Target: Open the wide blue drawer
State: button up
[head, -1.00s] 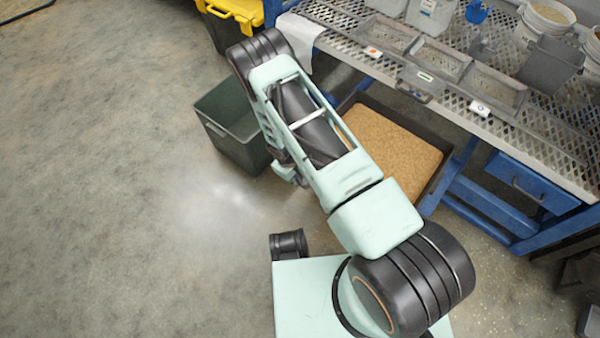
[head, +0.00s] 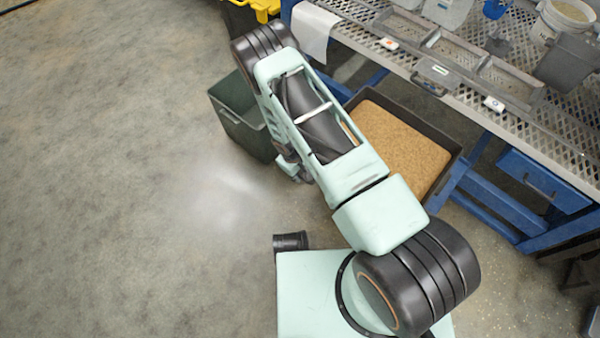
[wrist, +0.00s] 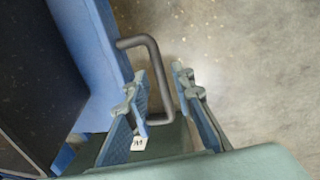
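In the wrist view a blue drawer front (wrist: 97,62) with a dark bar handle (wrist: 155,75) fills the left side. My gripper (wrist: 160,88) is open, with one finger on each side of the handle's long bar. The bar lies between the fingers with visible gaps; contact is not clear. Another blue drawer front (head: 543,183) with a handle shows under the bench at the right.
A brown-filled dark tray (head: 452,172) sits low by the bench, partly behind my arm. A dark green bin (head: 238,128) stands left of my arm. The mesh bench top (head: 465,100) holds tubs and containers. The floor at the left is clear.

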jog(key=shift+r, duration=0.1)
notch_tip(320, 180, up, 12)
jog(key=s+a, duration=0.1)
jog(key=shift+s+a+f, duration=0.2)
jog(key=shift+s+a, duration=0.1)
dwell(0.4)
dwell(0.4)
